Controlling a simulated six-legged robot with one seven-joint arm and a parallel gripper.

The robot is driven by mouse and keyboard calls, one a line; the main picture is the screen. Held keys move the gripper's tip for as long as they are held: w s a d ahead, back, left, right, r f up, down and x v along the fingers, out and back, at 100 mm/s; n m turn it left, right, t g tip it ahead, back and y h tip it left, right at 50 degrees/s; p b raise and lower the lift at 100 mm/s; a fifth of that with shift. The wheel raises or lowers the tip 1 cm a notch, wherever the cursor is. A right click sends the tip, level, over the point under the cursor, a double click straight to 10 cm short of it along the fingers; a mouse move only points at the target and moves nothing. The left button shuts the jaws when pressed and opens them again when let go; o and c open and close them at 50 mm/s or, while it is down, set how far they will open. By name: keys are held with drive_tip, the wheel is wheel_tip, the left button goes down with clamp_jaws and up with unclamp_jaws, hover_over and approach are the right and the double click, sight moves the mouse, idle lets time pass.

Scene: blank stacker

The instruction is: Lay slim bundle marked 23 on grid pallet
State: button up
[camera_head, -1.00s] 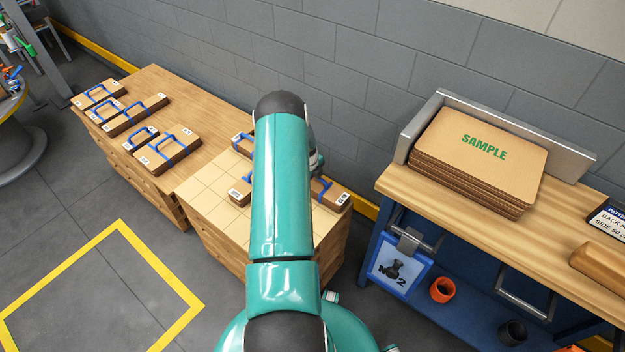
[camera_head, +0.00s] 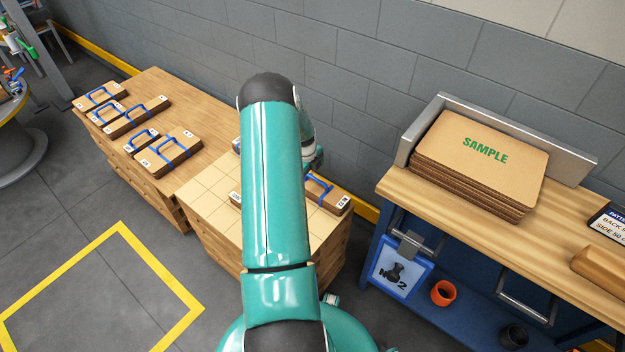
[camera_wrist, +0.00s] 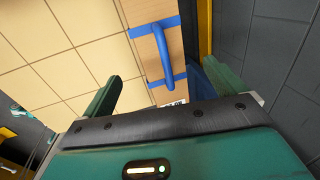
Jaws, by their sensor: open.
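The grid pallet (camera_head: 205,205) is a pale wooden top marked in squares, partly hidden behind my arm. A slim brown bundle with a blue handle (camera_head: 325,193) lies at its right edge, with a white label too small to read. In the wrist view, a slim bundle (camera_wrist: 160,55) lies flat along the edge of the grid surface (camera_wrist: 60,60). Its label is partly covered by my gripper body, so I cannot confirm 23. My gripper (camera_wrist: 162,72) is open and empty, its fingers apart on either side of the bundle's near end.
Several more blue-handled bundles (camera_head: 168,155) lie on the wooden table (camera_head: 172,92) at left. Other bundles on the pallet are mostly hidden by my arm. A bench (camera_head: 400,185) with a SAMPLE stack (camera_head: 480,160) stands at right. A grey wall (camera_head: 350,60) runs behind.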

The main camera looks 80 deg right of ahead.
drive_tip(key=r, duration=0.2)
drive_tip(key=a+r, duration=0.1)
drive_tip(key=r, duration=0.1)
drive_tip(key=shift+w+r, duration=0.15)
drive_tip(key=shift+r, duration=0.2)
drive_tip(key=w+a+r+n+t, duration=0.1)
drive_tip(key=w+a+r+n, duration=0.25)
drive_tip(key=w+r, duration=0.3)
drive_tip(key=w+a+r+n, duration=0.3)
drive_tip(key=w+a+r, duration=0.1)
drive_tip(key=w+r, duration=0.25)
drive_tip(key=w+a+r+n+t, duration=0.1)
drive_tip(key=w+a+r+n, duration=0.45)
drive_tip(key=a+r, duration=0.2)
drive_tip(key=w+a+r+n+t, duration=0.1)
drive_tip(key=w+a+r+n, duration=0.4)
drive_tip(key=a, duration=0.4)
drive_tip(key=a+r+n+t, duration=0.1)
drive_tip(key=a+r+n, duration=0.5)
drive_tip(key=a, duration=0.6)
drive_tip(key=a+r+n+t, duration=0.1)
drive_tip(key=a+r+n, duration=0.45)
drive_tip(key=a, duration=0.55)
drive_tip(key=s+a+r+n+t+y, duration=0.1)
drive_tip(key=s+a+n+y, duration=0.1)
drive_tip(key=s+a+n, duration=0.8)
drive_tip(key=a+n, duration=0.2)
drive_tip(key=a, duration=0.2)
drive_tip(key=shift+r, duration=0.25)
